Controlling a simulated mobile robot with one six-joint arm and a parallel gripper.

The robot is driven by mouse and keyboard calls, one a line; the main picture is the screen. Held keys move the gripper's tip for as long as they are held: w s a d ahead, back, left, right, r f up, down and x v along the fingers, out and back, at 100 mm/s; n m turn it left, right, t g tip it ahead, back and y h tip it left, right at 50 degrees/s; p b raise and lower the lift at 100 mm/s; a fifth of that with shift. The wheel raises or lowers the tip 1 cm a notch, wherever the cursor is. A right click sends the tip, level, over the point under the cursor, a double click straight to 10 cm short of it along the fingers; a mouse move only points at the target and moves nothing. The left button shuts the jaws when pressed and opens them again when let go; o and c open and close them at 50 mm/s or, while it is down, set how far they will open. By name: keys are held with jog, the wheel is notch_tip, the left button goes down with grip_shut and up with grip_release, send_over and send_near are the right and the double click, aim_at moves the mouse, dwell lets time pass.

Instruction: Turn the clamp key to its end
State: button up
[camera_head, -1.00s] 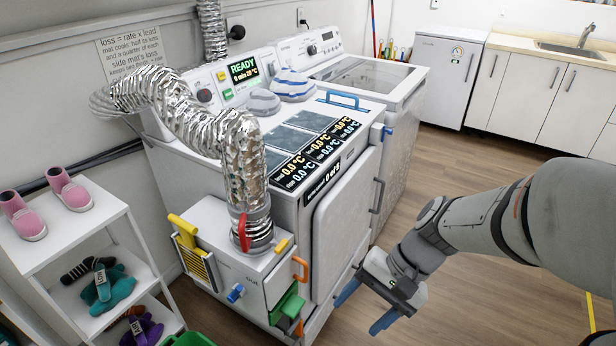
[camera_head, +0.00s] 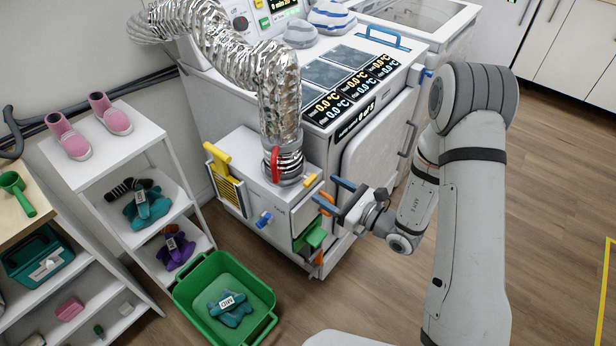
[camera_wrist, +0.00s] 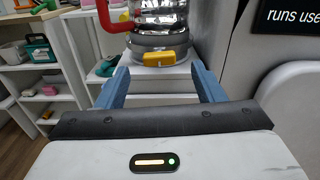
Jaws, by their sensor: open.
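A silver foil duct (camera_head: 280,95) comes down into a dark ringed collar (camera_head: 288,165) on a white box (camera_head: 255,160). A red curved handle (camera_head: 275,163) stands on the collar; it also shows in the wrist view (camera_wrist: 108,18). A yellow block (camera_head: 310,180) sits at the box's upper edge and appears between my fingers in the wrist view (camera_wrist: 165,59). A blue knob (camera_head: 263,218) is on the box front. I cannot tell which is the clamp key. My gripper (camera_head: 334,194) is open and empty, to the right of the box, its blue fingers pointing toward it.
The appliance's grey door (camera_head: 375,150) is behind the gripper. A green bin (camera_head: 200,290) with teal gloves stands on the floor. White shelves (camera_head: 150,165) with shoes and gloves are left.

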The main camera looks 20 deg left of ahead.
aim_at(313, 181)
jog(key=p+x, duration=0.1)
jog(key=x, duration=0.6)
jog(key=shift+a, duration=0.1)
jog(key=shift+c, duration=0.3)
jog(key=c, duration=0.9)
